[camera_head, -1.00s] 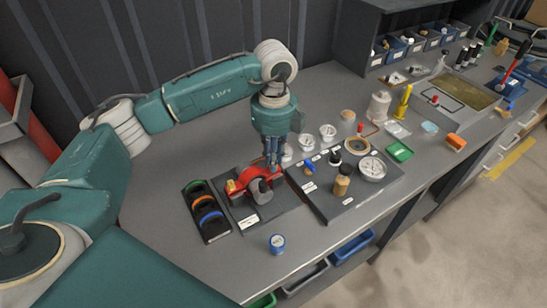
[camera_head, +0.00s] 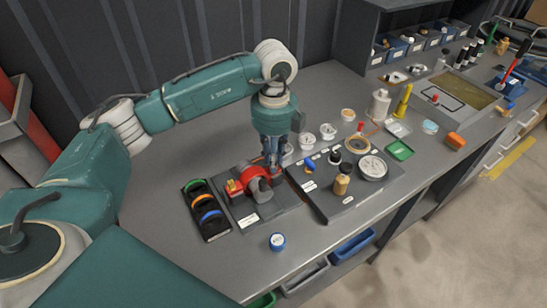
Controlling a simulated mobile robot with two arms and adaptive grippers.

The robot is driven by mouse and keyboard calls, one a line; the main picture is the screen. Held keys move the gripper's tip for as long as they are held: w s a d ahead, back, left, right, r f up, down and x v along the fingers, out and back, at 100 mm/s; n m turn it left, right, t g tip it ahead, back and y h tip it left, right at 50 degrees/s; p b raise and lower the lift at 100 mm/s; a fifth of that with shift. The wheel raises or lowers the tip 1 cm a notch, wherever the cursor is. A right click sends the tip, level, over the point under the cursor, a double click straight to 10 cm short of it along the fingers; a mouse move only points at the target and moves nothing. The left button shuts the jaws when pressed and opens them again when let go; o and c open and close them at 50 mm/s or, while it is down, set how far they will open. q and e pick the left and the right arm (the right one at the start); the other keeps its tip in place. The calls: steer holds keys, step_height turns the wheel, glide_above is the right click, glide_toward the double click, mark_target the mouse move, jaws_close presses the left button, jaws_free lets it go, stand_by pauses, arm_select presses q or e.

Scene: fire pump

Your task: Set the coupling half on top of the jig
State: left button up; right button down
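My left gripper (camera_head: 272,165) points straight down, just behind and right of a red part with a yellow piece (camera_head: 255,174). A dark grey rounded part (camera_head: 259,190) sits against the red part's front. Both are on a dark labelled base plate (camera_head: 246,222), which may be the jig. I cannot tell which piece is the coupling half. The fingers overlap the back right edge of these parts, and their tips are too small and hidden to show whether they grip anything. My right gripper is not in view.
A black tray with green, orange and blue rings (camera_head: 208,214) lies left. A dark board with gauge and fittings (camera_head: 345,205) lies right. White cups (camera_head: 306,141) stand behind. The left bench area is clear.

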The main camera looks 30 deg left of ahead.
arm_select(q)
steer(key=shift+r, duration=0.15)
steer(key=shift+r+p, duration=1.1)
steer(key=shift+r, duration=0.55)
steer(key=o, duration=0.8)
step_height(320, 180, up, 7)
steer(key=p, duration=0.4)
steer(key=shift+f, duration=0.1)
